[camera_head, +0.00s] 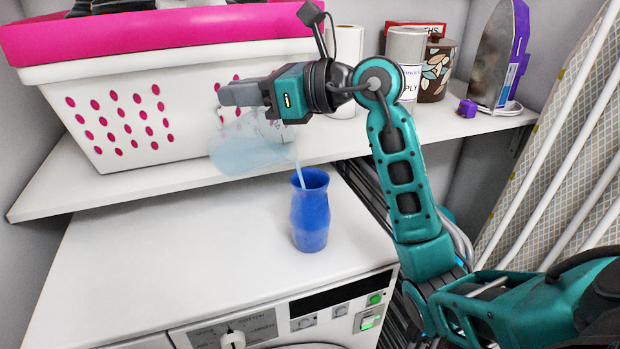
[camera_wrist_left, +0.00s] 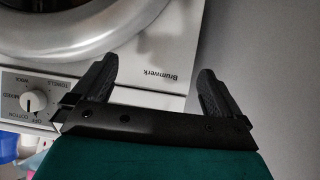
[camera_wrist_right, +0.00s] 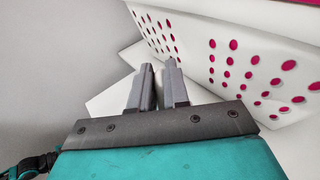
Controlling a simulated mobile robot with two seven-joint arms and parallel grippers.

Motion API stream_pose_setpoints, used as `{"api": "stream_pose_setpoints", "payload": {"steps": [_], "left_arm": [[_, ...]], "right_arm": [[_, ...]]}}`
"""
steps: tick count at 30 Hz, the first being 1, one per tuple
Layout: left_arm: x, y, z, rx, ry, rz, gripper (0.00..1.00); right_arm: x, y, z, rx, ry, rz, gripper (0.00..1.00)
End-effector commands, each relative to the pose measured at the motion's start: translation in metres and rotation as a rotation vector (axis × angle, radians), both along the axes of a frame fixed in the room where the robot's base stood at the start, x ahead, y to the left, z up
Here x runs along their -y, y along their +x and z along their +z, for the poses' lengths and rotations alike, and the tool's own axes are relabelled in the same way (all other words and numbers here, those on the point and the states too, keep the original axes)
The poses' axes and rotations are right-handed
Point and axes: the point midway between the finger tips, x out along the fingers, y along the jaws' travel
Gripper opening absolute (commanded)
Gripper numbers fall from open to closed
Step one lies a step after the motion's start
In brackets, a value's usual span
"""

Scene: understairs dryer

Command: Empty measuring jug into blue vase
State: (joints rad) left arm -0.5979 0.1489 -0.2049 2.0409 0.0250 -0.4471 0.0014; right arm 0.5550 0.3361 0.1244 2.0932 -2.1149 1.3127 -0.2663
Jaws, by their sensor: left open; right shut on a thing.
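The measuring jug (camera_head: 240,148) is clear and tilted, hanging below my right gripper (camera_head: 228,95) in the head view. Its mouth faces right, and a thin pale-blue stream (camera_head: 299,175) runs from it into the mouth of the blue vase (camera_head: 310,215). The vase stands upright on the dryer top, below and right of the gripper. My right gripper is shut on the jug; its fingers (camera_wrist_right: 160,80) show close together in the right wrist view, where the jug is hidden. My left gripper (camera_wrist_left: 150,80) is open and empty in front of the dryer.
The white dryer (camera_head: 200,260) has clear room left of the vase. A white and pink laundry basket (camera_head: 110,85) sits on the shelf (camera_head: 110,193) behind the jug. Paper rolls (camera_head: 348,50), tins (camera_head: 437,65) and an iron (camera_head: 498,50) stand right. An ironing board (camera_head: 560,130) leans at right.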

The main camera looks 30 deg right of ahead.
Motion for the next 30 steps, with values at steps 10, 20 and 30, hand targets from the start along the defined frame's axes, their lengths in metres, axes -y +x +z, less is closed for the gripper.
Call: {"api": "stream_pose_setpoints", "payload": {"steps": [10,20,30], "left_arm": [[0.001,0.0005,-0.0018,0.001,-0.002,-0.002,1.0],[0.0019,0.0005,-0.0036,-0.001,-0.004,-0.004,1.0],[0.003,0.0009,-0.0042,-0.001,-0.005,-0.006,1.0]], "right_arm": [[0.0011,-0.0013,0.0018,0.015,0.01,-0.001,0.0],[0.0021,-0.0026,0.0032,0.028,0.023,-0.001,0.0],[0.0031,-0.0037,0.0045,0.041,0.033,0.0,0.0]]}}
